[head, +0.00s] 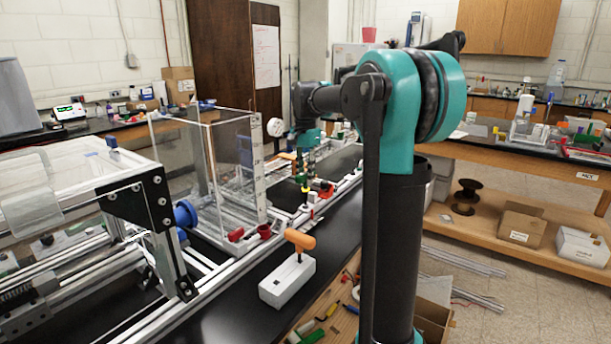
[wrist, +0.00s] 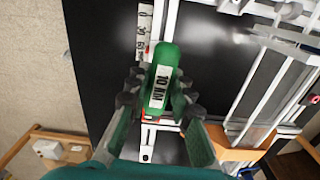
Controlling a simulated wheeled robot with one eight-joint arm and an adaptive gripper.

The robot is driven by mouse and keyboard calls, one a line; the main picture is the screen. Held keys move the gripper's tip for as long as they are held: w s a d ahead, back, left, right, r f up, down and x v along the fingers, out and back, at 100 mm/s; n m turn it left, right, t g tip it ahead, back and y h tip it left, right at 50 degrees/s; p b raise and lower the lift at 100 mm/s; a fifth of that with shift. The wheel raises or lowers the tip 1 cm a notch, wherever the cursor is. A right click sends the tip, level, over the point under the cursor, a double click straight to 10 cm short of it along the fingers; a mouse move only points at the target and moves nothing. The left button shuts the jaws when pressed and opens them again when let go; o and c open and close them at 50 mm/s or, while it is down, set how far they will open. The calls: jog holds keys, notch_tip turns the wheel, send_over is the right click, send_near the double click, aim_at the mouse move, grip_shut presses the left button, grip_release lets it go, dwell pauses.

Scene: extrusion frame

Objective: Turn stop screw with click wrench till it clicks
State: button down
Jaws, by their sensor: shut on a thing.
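The click wrench (wrist: 163,70) has a green handle with a white label reading "10 NN". In the wrist view my gripper (wrist: 155,92) is shut on this handle, with a dark finger pad on each side. In the head view my gripper (head: 306,146) is over the rail beyond the clear box, and the green wrench (head: 300,168) hangs below it, roughly upright. A red part shows at the wrench's near edge in the wrist view. The stop screw is hidden under the wrench or too small to pick out, so I cannot tell whether the tip sits in it.
A white block (head: 287,281) with an orange-handled tool (head: 300,240) stands on the black bench nearer the camera. A clear box (head: 225,170) and an aluminium frame (head: 150,225) stand at left. A white scale strip (wrist: 145,32) lies beside the wrench.

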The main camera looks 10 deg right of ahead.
dwell(0.4)
jog(key=shift+r, duration=1.5)
jog(key=shift+r, duration=1.5)
jog(key=shift+s, duration=0.15)
